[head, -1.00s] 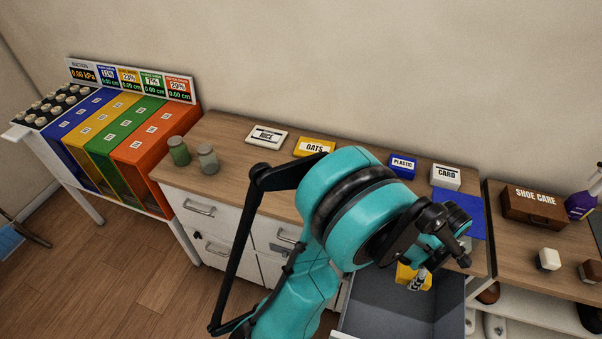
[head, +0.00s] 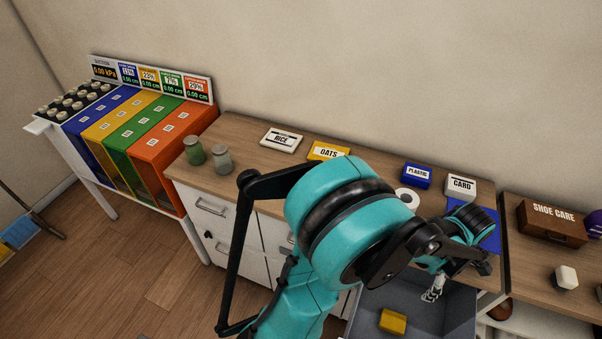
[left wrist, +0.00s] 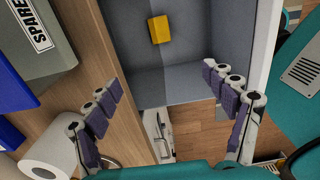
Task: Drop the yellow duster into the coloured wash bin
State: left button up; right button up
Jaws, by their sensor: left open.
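A small yellow block (head: 393,321), the only loose yellow item that could be the duster, lies on the floor of an open grey drawer (head: 438,318). The left wrist view also shows the yellow block (left wrist: 160,29) in the drawer, beyond the fingertips. My left gripper (head: 450,283) is over the drawer, open and empty, with its fingers (left wrist: 161,76) spread wide and apart from the block. No bin carries a readable wash label; coloured bins in blue, yellow, green and orange (head: 165,140) stand at the left. My right gripper is not in view.
A shoe care box (head: 551,223) stands at right.

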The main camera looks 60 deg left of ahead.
pick_arm(q)
notch_tip(320, 180, up, 8)
jog(key=shift+r, duration=0.2)
dwell(0.5)
jog(key=s+a+r+m+t, duration=0.1)
jog(key=s+m, duration=0.4)
jog(key=m, duration=0.7)
jog(key=s+a+r+m+t+b, duration=0.1)
jog(key=s+a+m+t, duration=0.2)
jog(key=m, duration=1)
jog(key=s+t, duration=0.2)
jog(key=t, duration=0.1)
jog(key=shift+s+a+r, duration=0.15)
jog(key=shift+a, duration=0.2)
